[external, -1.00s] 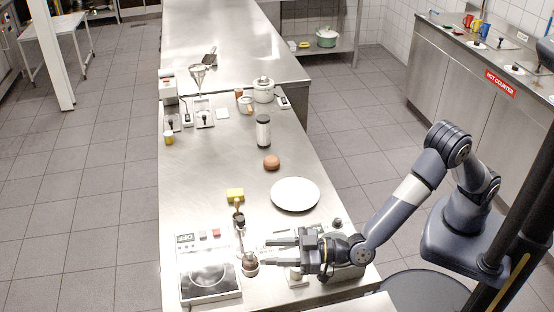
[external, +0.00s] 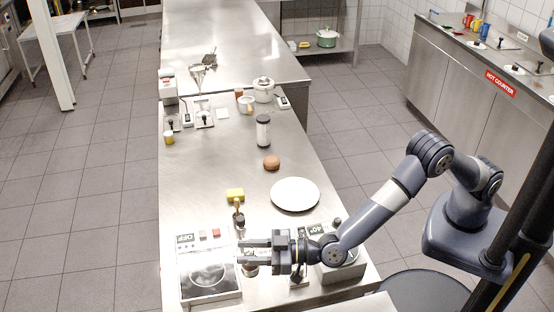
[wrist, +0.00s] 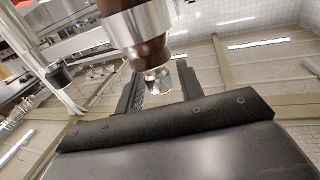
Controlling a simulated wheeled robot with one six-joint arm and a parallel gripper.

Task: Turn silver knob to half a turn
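My gripper (external: 241,252) is open, its two fingers apart and pointing left over the near part of the steel counter. A small jar-like item with a dark body (external: 251,270) stands at the fingers, partly hidden by them. In the wrist view, a silver and brown cylinder (wrist: 148,48) ends in a small silver knob (wrist: 157,82). That knob appears between the two open fingers (wrist: 160,85). I cannot tell whether either finger touches it.
A hot plate (external: 208,277) with an OFF display lies left of my gripper. A device with a 40° display (external: 314,229) is by my wrist. The counter's middle is fairly clear.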

